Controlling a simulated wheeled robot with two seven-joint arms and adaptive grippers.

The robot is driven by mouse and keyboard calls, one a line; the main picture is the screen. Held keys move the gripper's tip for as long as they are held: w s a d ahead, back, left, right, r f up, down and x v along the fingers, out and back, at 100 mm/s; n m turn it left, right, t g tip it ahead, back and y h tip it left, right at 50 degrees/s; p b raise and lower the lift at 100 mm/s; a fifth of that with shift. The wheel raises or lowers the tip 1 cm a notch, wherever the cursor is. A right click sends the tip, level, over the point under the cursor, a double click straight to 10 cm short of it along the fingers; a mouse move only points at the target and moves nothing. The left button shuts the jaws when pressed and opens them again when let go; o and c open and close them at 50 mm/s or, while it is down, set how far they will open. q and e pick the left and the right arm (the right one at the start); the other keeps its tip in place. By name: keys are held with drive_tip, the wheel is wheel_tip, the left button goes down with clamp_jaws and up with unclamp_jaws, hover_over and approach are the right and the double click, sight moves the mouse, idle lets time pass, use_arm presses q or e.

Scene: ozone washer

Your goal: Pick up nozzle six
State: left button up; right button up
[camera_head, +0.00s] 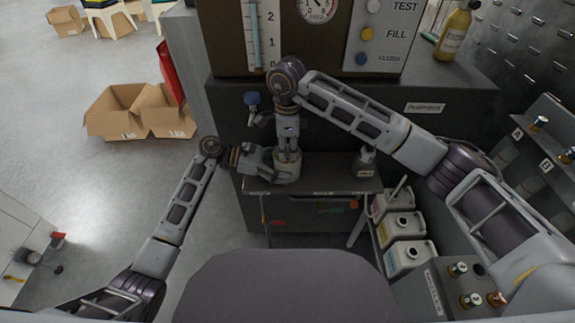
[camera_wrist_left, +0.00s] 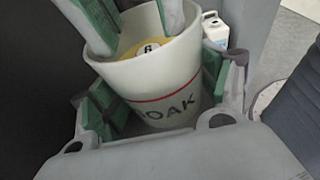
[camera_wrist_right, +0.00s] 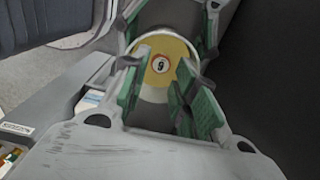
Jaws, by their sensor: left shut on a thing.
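A white cup (camera_head: 287,169) with a red line and the lettering "OAK" visible stands at the small shelf in front of the machine. My left gripper (camera_head: 268,160) is shut on the cup from the side; its green pads press the cup wall in the left wrist view (camera_wrist_left: 160,95). My right gripper (camera_head: 288,153) points down into the cup. Its fingers are apart on either side of the yellow disc.
The shelf (camera_head: 330,184) also carries a small grey bottle (camera_head: 365,162) on the right. Jugs (camera_head: 405,226) stand in a row below right. The dark machine (camera_head: 420,130) rises close behind. A rack with nozzles (camera_head: 538,124) is at far right. Cardboard boxes (camera_head: 120,110) lie on the floor left.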

drive_tip(key=shift+f, duration=1.7)
clamp_jaws()
